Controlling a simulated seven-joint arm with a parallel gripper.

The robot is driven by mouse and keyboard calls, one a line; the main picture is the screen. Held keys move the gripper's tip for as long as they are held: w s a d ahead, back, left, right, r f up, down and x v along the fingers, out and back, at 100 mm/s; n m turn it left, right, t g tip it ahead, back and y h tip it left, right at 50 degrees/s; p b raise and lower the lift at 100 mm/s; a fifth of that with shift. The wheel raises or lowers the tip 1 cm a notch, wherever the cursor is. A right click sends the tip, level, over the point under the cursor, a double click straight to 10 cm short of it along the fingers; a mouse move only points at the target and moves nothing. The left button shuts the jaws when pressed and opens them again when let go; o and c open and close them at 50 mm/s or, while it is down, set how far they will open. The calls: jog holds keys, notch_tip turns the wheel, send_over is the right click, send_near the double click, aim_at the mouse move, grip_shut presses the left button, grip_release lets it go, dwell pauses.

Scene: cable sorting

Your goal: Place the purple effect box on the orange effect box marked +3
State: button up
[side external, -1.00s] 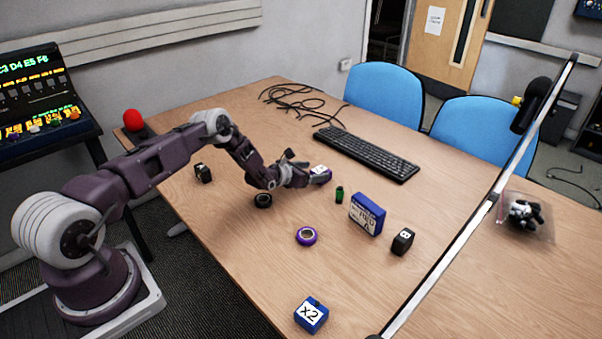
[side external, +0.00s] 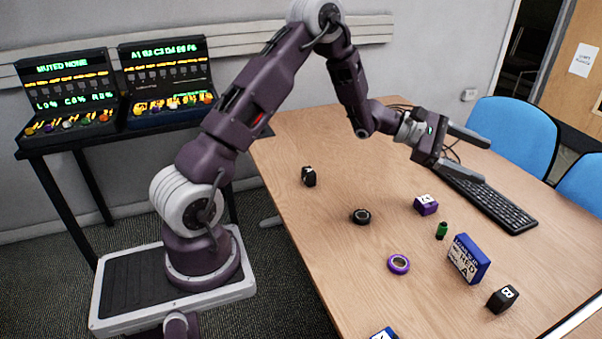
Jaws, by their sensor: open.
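The purple effect box (side external: 426,205) sits on the wooden table, with a white marked label on its top. My gripper (side external: 486,162) is raised above the table, its two fingers spread apart and pointing right. Nothing is between the fingers. In the picture it is above and to the right of the purple box and apart from it. I see no orange effect box marked +3 in this view.
A keyboard (side external: 492,201) lies behind the purple box. A green cylinder (side external: 441,231), blue box (side external: 468,259), purple ring (side external: 399,264), black ring (side external: 360,217) and black boxes (side external: 309,176) (side external: 502,299) stand around. A blue box (side external: 385,334) is cut off below.

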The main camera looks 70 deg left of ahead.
jog(key=s+d+r+m+g, duration=0.3)
jog(key=s+d+r+m, duration=0.25)
jog(key=s, duration=0.25)
jog(key=s+d+r+m+g, duration=0.4)
jog(key=s+d+r+m, duration=0.15)
jog(key=s+d, duration=0.2)
jog(key=s+a+m+y, duration=0.2)
jog(key=s+m+y, duration=0.1)
jog(key=s, duration=0.7)
jog(key=s+a+f+m+y, duration=0.1)
jog(key=s+a+m+y, duration=0.1)
jog(key=s+m, duration=0.4)
jog(key=s+y, duration=0.1)
jog(key=s, duration=0.4)
jog(key=shift+s+f+g+y, duration=0.2)
jog(key=shift+f+g+y, duration=0.1)
jog(key=shift+g, duration=0.1)
jog(key=shift+o, duration=0.5)
jog(key=s+a+f+m+t+y, duration=0.1)
jog(key=s+a+m+t+y, duration=0.1)
jog(key=a, duration=0.4)
jog(key=s+y, duration=0.1)
jog(key=s, duration=0.1)
jog(key=shift+s+a+m, duration=0.15)
jog(key=shift+s+m, duration=0.15)
jog(key=shift+s, duration=0.05)
jog(key=shift+f, duration=0.1)
